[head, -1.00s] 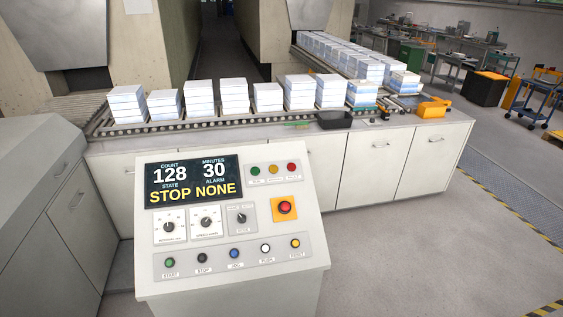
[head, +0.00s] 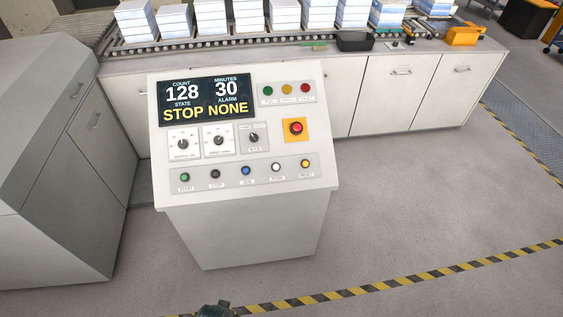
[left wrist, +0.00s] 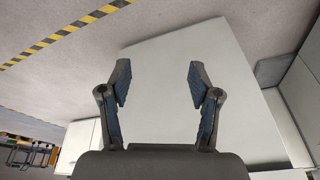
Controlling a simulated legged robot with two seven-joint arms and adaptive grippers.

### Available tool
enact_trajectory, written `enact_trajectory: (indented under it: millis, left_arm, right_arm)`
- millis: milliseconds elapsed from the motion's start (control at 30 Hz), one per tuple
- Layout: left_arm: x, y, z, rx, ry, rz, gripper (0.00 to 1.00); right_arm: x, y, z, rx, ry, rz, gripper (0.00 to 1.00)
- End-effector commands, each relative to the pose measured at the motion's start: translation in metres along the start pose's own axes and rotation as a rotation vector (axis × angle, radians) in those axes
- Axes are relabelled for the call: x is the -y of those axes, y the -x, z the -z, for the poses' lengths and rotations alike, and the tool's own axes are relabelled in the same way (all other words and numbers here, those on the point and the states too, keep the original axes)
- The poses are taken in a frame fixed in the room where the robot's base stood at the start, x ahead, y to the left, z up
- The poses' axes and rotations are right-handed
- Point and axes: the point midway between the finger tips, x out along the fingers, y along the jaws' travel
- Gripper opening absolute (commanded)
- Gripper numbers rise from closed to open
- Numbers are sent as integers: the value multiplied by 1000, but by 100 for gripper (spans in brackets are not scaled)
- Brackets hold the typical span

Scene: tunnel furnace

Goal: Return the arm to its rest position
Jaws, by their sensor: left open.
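My left gripper shows in the left wrist view (left wrist: 157,82). Its two fingers are spread apart with nothing between them, in front of the pale side of the control console. In the head view only a dark piece of my own body shows at the bottom edge. The control console (head: 245,225) stands in the middle of the head view. Its display (head: 207,99) reads count 128, minutes 30, state STOP, alarm NONE. My right gripper is in neither view.
A red emergency button (head: 296,128) sits on the console. Behind it a roller conveyor (head: 222,43) carries several paper stacks over white cabinets (head: 384,96). A grey cabinet (head: 60,150) stands at left. Yellow-black floor tape (head: 400,278) crosses the open floor in front and at right.

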Motion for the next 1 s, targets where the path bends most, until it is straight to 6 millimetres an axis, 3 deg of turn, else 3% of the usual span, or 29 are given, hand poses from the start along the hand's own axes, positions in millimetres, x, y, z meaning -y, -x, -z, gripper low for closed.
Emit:
enact_trajectory:
  millis: [167, 267, 400, 533, 700, 800, 1000]
  left_arm:
    - [-2, -64, -23, 32, -3, -6, 63]
    - [-2, -110, -47, 54, -6, -11, 63]
    - [-4, -180, -104, 93, -12, -19, 63]
    - [-7, -227, -170, 127, -19, -24, 63]
    - [-10, -255, -244, 161, -30, -24, 63]
    - [-11, -259, -272, 172, -33, -24, 63]
    - [-11, -260, -291, 179, -36, -22, 63]
  right_arm:
    - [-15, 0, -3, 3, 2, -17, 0]
    - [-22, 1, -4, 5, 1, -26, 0]
    - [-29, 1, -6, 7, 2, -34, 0]
    - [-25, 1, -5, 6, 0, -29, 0]
    - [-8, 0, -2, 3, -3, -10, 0]
    - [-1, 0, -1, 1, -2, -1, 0]
    - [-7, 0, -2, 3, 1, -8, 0]
